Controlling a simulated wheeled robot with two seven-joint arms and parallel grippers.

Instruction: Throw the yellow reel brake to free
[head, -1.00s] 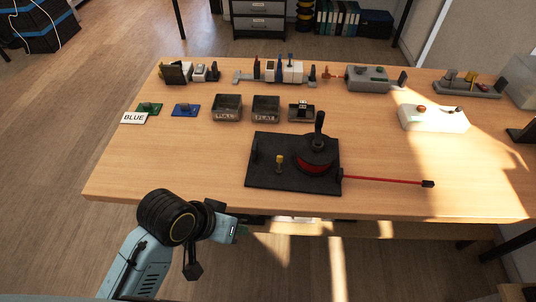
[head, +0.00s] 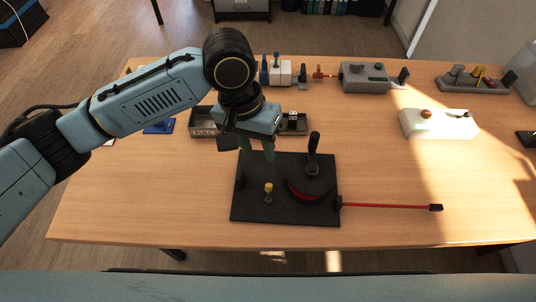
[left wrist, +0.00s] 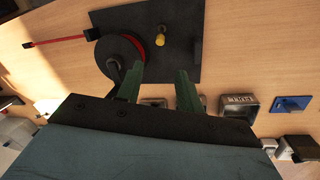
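The yellow reel brake is a small yellow-topped lever (head: 268,187) standing on the black base plate (head: 245,212). It also shows in the left wrist view (left wrist: 160,39). To its right on the plate is the reel (head: 310,182), a dark drum with red line and an upright black crank handle (head: 313,150). A red line (head: 385,206) runs right from it to a black end piece. My left gripper (head: 257,156) points down above the plate's back edge, behind the brake. Its green fingers are apart and empty, also in the left wrist view (left wrist: 160,76). My right gripper is not visible.
Dark bins (head: 203,122) and a blue plate (head: 158,127) lie behind the reel plate, partly hidden by my left arm. A grey box (head: 365,78) and a white switch box (head: 438,123) stand farther right. The table front left (head: 140,205) is clear.

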